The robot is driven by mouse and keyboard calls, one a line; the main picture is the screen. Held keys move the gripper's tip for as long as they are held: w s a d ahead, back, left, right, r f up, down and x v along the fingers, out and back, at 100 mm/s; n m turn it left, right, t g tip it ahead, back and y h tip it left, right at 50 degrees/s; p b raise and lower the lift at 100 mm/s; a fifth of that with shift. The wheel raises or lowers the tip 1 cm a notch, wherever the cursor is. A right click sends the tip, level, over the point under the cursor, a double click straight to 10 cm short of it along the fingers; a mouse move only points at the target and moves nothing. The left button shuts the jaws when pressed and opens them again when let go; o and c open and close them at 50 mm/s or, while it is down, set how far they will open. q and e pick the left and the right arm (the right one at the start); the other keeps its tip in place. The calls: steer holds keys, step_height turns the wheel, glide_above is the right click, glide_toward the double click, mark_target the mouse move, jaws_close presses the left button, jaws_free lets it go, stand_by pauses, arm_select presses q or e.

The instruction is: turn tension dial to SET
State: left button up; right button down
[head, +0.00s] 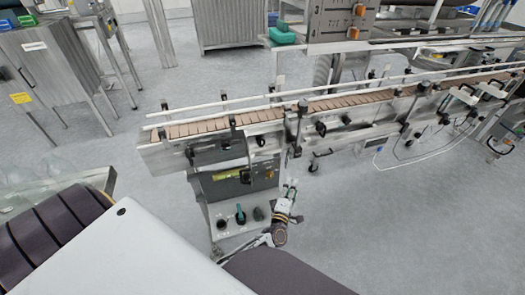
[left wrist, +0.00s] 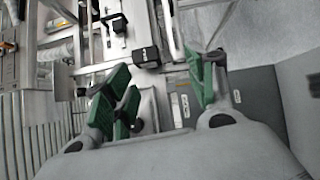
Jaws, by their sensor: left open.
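A control plate (head: 228,232) below the near end of the conveyor carries a black knob (head: 221,224), a green-topped knob (head: 240,215) and a dark knob (head: 258,213). I cannot tell which is the tension dial, and no SET mark is legible. My left gripper (head: 291,190) is just right of the plate, apart from the knobs. In the left wrist view its green-padded fingers (left wrist: 160,78) are spread with nothing held between them. A black block (left wrist: 147,57) shows beyond the gap between the fingers. My right gripper is not in view.
The conveyor (head: 320,104) with a brown slatted belt and rails runs above and behind the plate. A grey box with a yellow-green label (head: 235,174) sits under its near end. Open grey floor (head: 390,235) lies to the right. A steel cabinet (head: 45,70) stands at far left.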

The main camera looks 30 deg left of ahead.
arm_select(q)
step_height(320, 180, up, 4)
steer(key=w+a+n+y+b, duration=0.2)
steer(key=n+y+b, duration=0.1)
steer(key=n, duration=0.3)
steer(key=n+g+y+b, duration=0.65)
steer(key=n+b, duration=0.75)
steer(key=n, duration=0.8)
glide_toward(262, 144)
steer(key=shift+y, duration=0.45)
steer(key=shift+f+v, duration=0.25)
steer(key=shift+v, duration=0.9)
steer(key=shift+f+v, duration=0.2)
steer(key=shift+v, duration=0.95)
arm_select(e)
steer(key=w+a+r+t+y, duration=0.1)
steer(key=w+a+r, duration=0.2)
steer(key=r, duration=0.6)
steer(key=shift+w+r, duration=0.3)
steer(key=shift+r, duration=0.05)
